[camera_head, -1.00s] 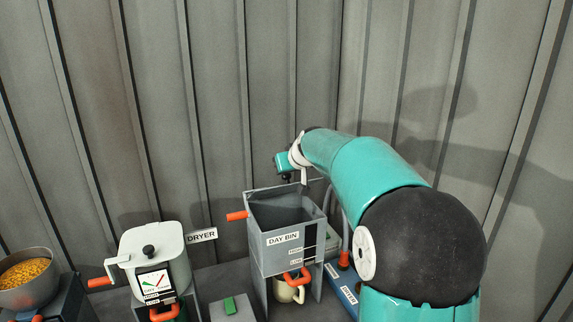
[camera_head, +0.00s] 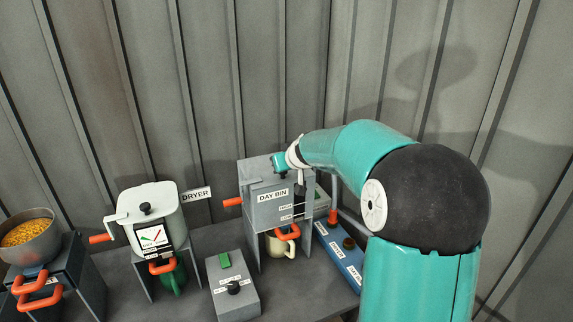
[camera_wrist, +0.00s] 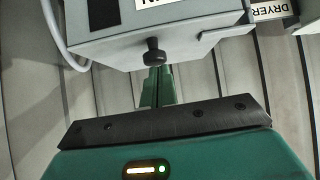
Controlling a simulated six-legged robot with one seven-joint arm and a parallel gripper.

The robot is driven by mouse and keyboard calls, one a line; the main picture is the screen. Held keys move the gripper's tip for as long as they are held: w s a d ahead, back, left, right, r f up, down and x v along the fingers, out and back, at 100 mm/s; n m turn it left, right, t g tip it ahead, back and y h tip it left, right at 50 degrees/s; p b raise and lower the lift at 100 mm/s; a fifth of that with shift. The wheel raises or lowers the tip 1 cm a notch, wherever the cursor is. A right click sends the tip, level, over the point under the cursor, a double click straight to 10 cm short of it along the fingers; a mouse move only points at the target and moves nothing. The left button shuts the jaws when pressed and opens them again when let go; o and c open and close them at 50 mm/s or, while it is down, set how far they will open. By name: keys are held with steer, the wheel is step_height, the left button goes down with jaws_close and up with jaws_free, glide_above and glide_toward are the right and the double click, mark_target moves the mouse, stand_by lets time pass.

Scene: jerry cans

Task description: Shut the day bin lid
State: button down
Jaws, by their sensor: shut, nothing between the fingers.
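The grey day bin (camera_head: 268,212) stands on its stand in the middle of the head view, with its label facing me. Its grey lid (camera_head: 253,172) now covers the top, and no dark opening shows. I cannot tell whether it sits fully flush. In the wrist view the lid (camera_wrist: 110,50) appears upside down with a black knob (camera_wrist: 153,52) near its edge. My gripper (camera_wrist: 157,72) is shut and empty, its fingertips right at the knob. I cannot tell if they touch. In the head view my gripper (camera_head: 279,163) is over the bin's top, partly hidden.
The dryer (camera_head: 150,215) stands left of the bin, with a bowl of yellow grains (camera_head: 28,232) further left. A grey box with a green button (camera_head: 232,285) is in front. A blue block (camera_head: 338,255) lies to the right. A ribbed wall is close behind.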

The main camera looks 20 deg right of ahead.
step_height(320, 180, up, 4)
steer(key=s+f, duration=0.4)
steer(key=s, duration=0.6)
steer(key=s+a+r+n+g+y, duration=0.1)
steer(key=s+a+r+g, duration=0.2)
steer(key=s+a, duration=1.05)
steer(key=s+a+f+m+g+h, duration=0.1)
steer(key=s, duration=1.3)
steer(key=shift+s+a+f+g, duration=0.3)
steer(key=shift+f, duration=0.05)
